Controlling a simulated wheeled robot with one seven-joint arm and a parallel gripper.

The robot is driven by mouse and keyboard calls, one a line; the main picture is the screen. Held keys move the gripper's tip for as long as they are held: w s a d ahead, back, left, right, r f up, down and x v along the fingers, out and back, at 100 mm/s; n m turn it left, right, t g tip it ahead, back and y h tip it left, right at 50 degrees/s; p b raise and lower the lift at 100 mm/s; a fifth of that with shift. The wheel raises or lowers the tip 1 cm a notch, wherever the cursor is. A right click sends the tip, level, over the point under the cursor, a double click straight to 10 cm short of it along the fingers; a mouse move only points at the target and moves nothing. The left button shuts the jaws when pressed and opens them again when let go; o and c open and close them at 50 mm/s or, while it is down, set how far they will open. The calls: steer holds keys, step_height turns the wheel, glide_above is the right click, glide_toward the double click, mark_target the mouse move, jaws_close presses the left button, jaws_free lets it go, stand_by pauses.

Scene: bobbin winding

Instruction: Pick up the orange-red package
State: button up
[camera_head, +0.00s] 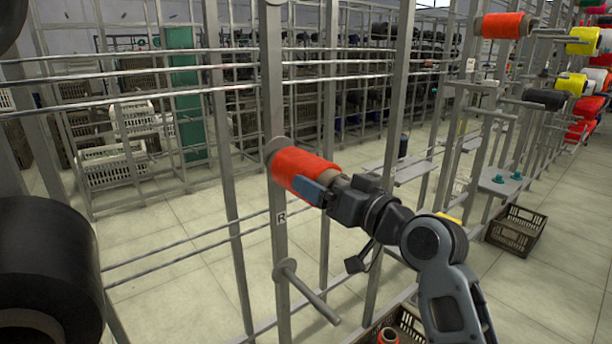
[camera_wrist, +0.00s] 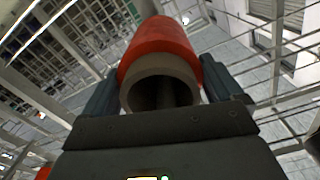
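The orange-red package (camera_head: 302,174) is a cylinder of yarn on a tube. In the head view it sits at the upright post marked R, tilted slightly down to the right, its far end against the round disc on the post. My gripper (camera_head: 322,190) is at its near end, with a blue finger alongside it. In the wrist view the package (camera_wrist: 160,45) lies centred between the two fingers (camera_wrist: 160,92), its tube opening facing me. The fingers flank it with no clear gap, but whether they press on it cannot be told.
An empty peg (camera_head: 307,291) sticks out lower on the same post. A large black roll (camera_head: 45,262) stands at the left edge. A brown crate (camera_head: 515,231) is on the floor at right. Another orange-red package (camera_head: 502,25) and several yellow ones hang upper right. Metal uprights and thin rails surround the post.

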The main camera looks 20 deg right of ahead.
steer(key=c, duration=0.6)
steer(key=shift+o, duration=0.2)
steer(key=shift+r, duration=0.1)
